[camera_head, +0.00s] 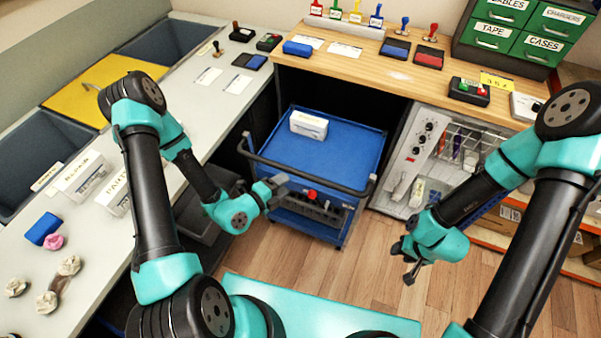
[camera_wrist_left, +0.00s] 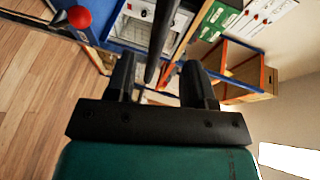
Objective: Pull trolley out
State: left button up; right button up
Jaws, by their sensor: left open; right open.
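The blue trolley (camera_head: 335,148) stands under the wooden counter, partly out over the floor, with a dark push handle (camera_head: 305,178) along its near side. A white box (camera_head: 308,124) lies on its top. A red knob (camera_head: 312,195) shows on its near side, and also in the left wrist view (camera_wrist_left: 80,16). My left gripper (camera_head: 279,184) is open at the handle's near left part; I cannot tell whether it touches it. In the left wrist view a dark bar (camera_wrist_left: 160,45) runs between the open fingers. My right gripper (camera_head: 405,268) is open and empty above the floor, right of the trolley.
A grey machine panel (camera_head: 415,150) stands right of the trolley under the wooden counter (camera_head: 370,68). The left grey counter (camera_head: 190,125) holds boxes and cards. Wooden floor (camera_head: 330,275) is clear in front of the trolley. Green drawers (camera_head: 515,28) stand at the back right.

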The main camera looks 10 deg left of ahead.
aim_at(298, 175)
pick_arm(q)
jog(key=x, duration=0.8)
jog(key=shift+w+d+f, duration=0.1)
jog(key=shift+d, duration=0.05)
grip_shut()
dwell(0.3)
